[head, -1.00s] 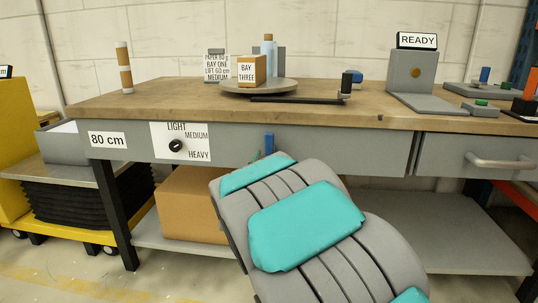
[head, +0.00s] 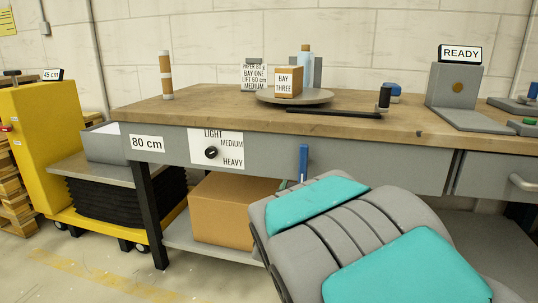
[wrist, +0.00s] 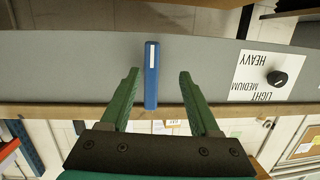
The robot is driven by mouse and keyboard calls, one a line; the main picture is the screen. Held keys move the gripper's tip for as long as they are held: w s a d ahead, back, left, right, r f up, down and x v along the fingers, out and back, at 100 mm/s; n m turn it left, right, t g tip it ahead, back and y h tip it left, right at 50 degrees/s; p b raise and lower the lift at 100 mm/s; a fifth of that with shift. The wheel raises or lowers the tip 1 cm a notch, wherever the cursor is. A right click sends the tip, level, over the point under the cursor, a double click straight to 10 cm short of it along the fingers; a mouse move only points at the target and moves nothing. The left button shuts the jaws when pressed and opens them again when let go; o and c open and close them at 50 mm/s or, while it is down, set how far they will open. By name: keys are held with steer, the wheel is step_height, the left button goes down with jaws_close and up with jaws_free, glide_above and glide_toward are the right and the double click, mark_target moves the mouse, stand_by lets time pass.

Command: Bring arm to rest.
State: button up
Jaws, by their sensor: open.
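My arm reaches toward the workbench (head: 360,142) in the head view and hides most of my gripper there. In the wrist view my gripper (wrist: 160,74) shows two green fingers spread apart, with nothing held. A blue upright bar (wrist: 151,75) on the bench's grey front panel appears in the gap between the fingers, nearer the left one. I cannot tell how far beyond the fingertips it is. The same blue bar (head: 303,160) shows just above my arm in the head view.
A round turntable (head: 294,96) bears the BAY THREE box (head: 288,82). A dark spool (head: 384,97) and the READY stand (head: 455,85) are to its right. A weight dial (head: 211,152) is on the front panel. A cardboard box (head: 232,208) sits below; a yellow lift cart (head: 45,140) stands left.

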steer(key=s+a+f+n+g+y+p, duration=0.15)
steer(key=s+f+g, duration=0.3)
steer(key=s, duration=0.55)
steer(key=s+a+f+n+g+y+p, duration=0.1)
steer(key=s+f+g+y+p, duration=0.15)
steer(key=s+g, duration=0.45)
steer(key=s+d+g+p, duration=0.1)
steer(key=s+d+g, duration=0.2)
steer(key=s, duration=1.1)
steer(key=s+d+g+p, duration=0.1)
steer(key=s+d+g, duration=0.2)
steer(key=s, duration=1.2)
steer(key=shift+n, duration=0.25)
